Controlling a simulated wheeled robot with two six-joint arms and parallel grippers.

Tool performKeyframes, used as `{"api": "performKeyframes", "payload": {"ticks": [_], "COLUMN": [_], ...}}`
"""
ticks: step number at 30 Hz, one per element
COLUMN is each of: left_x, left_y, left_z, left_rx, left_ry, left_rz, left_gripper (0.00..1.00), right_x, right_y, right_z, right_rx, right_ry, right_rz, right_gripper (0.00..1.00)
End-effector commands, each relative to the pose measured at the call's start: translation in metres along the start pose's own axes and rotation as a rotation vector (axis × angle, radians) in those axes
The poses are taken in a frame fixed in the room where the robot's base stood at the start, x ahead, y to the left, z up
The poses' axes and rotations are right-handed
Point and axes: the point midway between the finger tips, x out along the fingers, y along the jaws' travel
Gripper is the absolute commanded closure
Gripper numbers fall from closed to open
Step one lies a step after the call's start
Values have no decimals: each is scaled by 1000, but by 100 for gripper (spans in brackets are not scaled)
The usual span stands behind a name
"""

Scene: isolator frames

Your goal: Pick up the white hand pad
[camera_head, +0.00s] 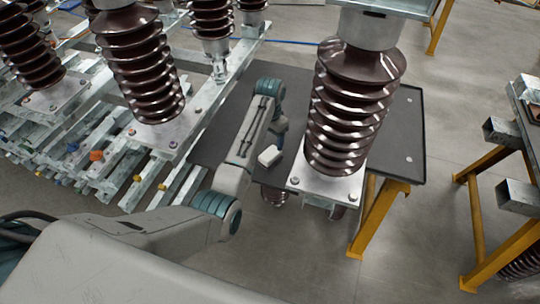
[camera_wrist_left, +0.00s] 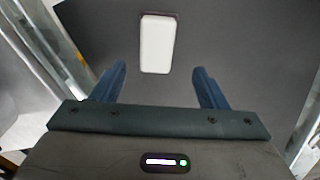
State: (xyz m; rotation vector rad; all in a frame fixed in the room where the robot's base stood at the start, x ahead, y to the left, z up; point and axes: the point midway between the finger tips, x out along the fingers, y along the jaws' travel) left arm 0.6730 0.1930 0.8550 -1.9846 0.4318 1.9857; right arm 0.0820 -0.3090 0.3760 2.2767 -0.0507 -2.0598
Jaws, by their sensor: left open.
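The white hand pad (camera_wrist_left: 157,43) lies on a dark flat surface (camera_wrist_left: 245,40) in the left wrist view, as an upright rounded rectangle near the top centre. A small white block in the head view (camera_head: 270,156), beside my left forearm, looks like the same pad. My left gripper (camera_wrist_left: 159,70) is open, its two blue fingers spread below the pad in the wrist view with nothing between them. The pad lies beyond the fingertips, apart from them. In the head view my left arm reaches over the dark table, and its fingers are hard to make out. My right gripper is not seen.
A large brown ribbed insulator (camera_head: 350,110) on a metal plate stands just right of my left arm. More insulators (camera_head: 140,65) stand on metal rails at the left. A yellow-legged stand (camera_head: 490,215) is at the right. Bare floor lies between it and the dark table.

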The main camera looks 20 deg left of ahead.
Motion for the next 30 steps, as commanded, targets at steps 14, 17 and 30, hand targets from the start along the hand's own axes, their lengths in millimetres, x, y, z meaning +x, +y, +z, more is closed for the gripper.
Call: {"api": "performKeyframes", "payload": {"ticks": [14,17,30], "left_x": [54,61,62], "left_y": [5,5,5], "left_z": [6,6,6], "left_rx": [0,0,-1], "left_ry": [-2,-1,1], "left_rz": [1,0,0], "left_gripper": [33,33,74], "right_x": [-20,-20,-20], "right_y": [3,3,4], "right_z": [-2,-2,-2], "right_rx": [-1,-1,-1], "right_ry": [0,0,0], "right_rz": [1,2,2], "right_gripper": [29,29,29]}}
